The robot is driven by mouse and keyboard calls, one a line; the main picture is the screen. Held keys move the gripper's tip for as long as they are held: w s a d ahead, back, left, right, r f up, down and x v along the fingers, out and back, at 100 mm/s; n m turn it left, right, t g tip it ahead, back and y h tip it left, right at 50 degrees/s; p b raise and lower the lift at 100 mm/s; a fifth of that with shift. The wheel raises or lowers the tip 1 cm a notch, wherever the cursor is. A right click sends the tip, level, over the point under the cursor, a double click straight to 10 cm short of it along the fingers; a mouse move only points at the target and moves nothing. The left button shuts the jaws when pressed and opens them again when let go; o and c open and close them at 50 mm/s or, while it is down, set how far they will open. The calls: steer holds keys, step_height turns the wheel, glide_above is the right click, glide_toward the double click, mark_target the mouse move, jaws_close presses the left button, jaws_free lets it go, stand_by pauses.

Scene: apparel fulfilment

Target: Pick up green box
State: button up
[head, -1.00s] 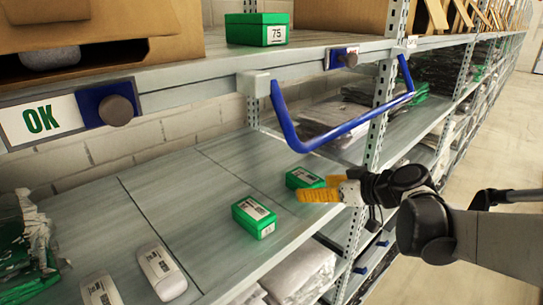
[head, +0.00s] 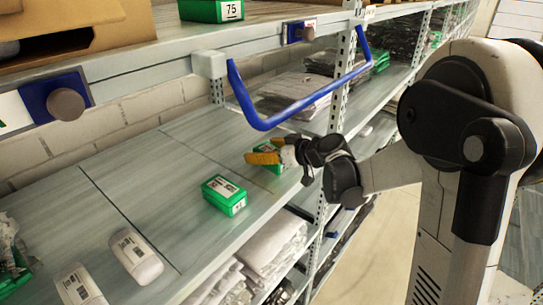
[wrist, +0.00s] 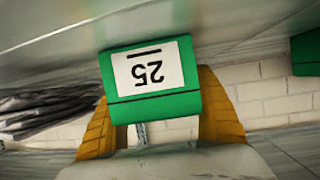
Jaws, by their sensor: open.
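A green box (head: 266,147) with a white label lies on the middle shelf (head: 130,175), partly hidden by my gripper. In the wrist view this green box (wrist: 151,102) shows an upside-down "25" on its label. My gripper (head: 263,157) has its yellow fingers at the box in the head view. In the wrist view the open fingers (wrist: 158,118) stand on either side of the box; contact cannot be told. A second green box (head: 225,195) lies nearer on the same shelf, apart from my gripper. A green box (wrist: 306,52) also shows at the right edge of the wrist view.
A blue bar (head: 290,112) hangs out from the upper shelf, above my gripper. White cases (head: 135,256) lie at the shelf's near left. A green box marked 75 (head: 211,10) sits on the upper shelf.

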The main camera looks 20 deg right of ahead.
steer(key=shift+w+a+f, duration=0.15)
steer(key=shift+w, duration=0.1)
steer(key=shift+s, duration=0.2)
steer(key=c, duration=1.3)
steer(key=shift+o, duration=0.2)
